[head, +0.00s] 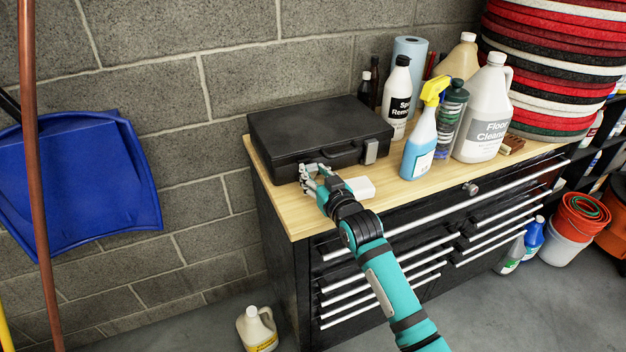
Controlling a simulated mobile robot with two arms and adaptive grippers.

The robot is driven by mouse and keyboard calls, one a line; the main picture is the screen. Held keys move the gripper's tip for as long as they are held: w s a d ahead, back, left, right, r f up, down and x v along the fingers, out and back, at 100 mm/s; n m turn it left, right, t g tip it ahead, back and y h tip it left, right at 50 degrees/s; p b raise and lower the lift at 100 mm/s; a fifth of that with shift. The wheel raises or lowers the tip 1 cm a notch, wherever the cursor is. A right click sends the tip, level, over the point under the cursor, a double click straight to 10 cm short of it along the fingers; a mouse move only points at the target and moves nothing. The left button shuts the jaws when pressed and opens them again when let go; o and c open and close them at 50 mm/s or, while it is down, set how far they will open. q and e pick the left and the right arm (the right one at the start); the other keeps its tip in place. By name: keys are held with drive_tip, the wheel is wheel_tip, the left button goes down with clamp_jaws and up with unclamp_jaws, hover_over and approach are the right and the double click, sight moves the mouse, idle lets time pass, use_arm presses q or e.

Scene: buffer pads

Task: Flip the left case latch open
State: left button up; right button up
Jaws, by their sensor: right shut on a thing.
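The black case (315,124) lies closed on the wooden top of the tool cabinet, its handle at the front. Its right latch (370,151) is a grey metal plate on the front face. My right gripper (308,172) is at the left part of the case front, shut on the left case latch. The gripper's fingers hide most of that latch, so its exact position cannot be told. My left gripper is not in view.
A small white block (360,187) lies just right of my right gripper. Bare wooden top (285,205) shows along the front left.

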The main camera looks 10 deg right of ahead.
drive_tip(key=f+t+b, duration=0.1)
drive_tip(key=b, duration=0.1)
drive_tip(key=s+f+t+b, duration=0.1)
drive_tip(key=b, duration=0.2)
drive_tip(key=shift+d+y, duration=0.2)
drive_tip(key=shift+y, duration=0.2)
drive_tip(key=shift+s+t+b, duration=0.15)
drive_tip(key=shift+t+b, duration=0.65)
drive_tip(key=shift+b, duration=0.15)
drive_tip(key=o, duration=1.1)
drive_tip(key=shift+o, duration=0.2)
